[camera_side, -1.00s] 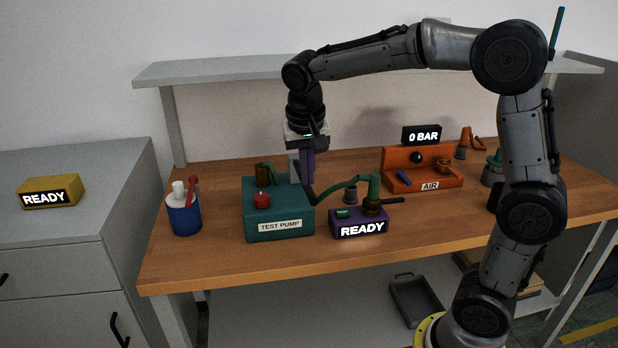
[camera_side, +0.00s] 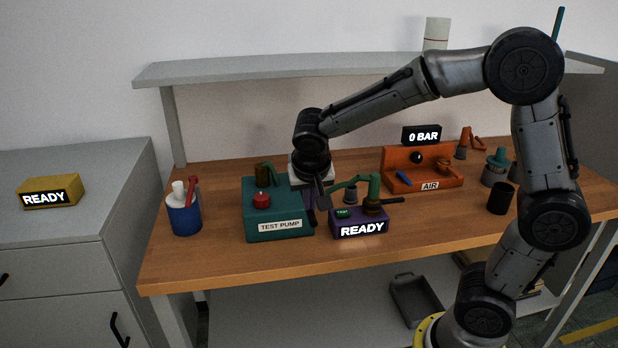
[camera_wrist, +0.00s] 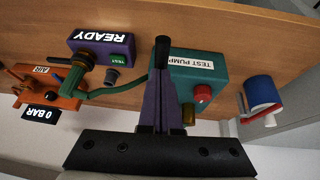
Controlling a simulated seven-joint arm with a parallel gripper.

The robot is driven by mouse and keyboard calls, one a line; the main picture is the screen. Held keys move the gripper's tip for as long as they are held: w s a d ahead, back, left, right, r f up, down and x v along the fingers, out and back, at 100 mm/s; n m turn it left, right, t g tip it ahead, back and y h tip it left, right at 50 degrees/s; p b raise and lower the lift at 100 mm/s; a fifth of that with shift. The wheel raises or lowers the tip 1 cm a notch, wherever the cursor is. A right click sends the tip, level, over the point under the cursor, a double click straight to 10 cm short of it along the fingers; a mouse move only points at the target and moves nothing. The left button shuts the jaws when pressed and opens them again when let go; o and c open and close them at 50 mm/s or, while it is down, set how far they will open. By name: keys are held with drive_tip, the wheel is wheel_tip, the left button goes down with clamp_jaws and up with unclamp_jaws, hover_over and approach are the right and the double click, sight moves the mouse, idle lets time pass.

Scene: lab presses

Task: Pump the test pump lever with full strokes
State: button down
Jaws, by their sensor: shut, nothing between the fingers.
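The teal test pump (camera_side: 278,222) stands on the bench with a red knob (camera_side: 262,202) and a brass-coloured cylinder on top. A dark, black-ended lever (camera_side: 322,192) shows at its right side. My gripper (camera_side: 311,216) is shut, pointing down beside the pump's right side, its purple fingers partly hidden in the side view.
An orange AIR unit (camera_side: 425,178) and 0 BAR display (camera_side: 422,135) stand further right. The front bench strip is clear.

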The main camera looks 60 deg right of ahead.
sight(310, 215)
wheel_tip(310, 215, down, 4)
drive_tip(key=shift+a+f, duration=0.1)
drive_tip(key=shift+s+f, duration=0.15)
drive_tip(key=shift+f, duration=0.25)
drive_tip(key=shift+r, duration=0.35)
drive_tip(key=v, duration=1.4)
drive_tip(key=shift+w+a+t, duration=0.2)
drive_tip(key=shift+a+t, duration=0.15)
drive_tip(key=shift+t, duration=0.05)
drive_tip(key=shift+r, duration=0.1)
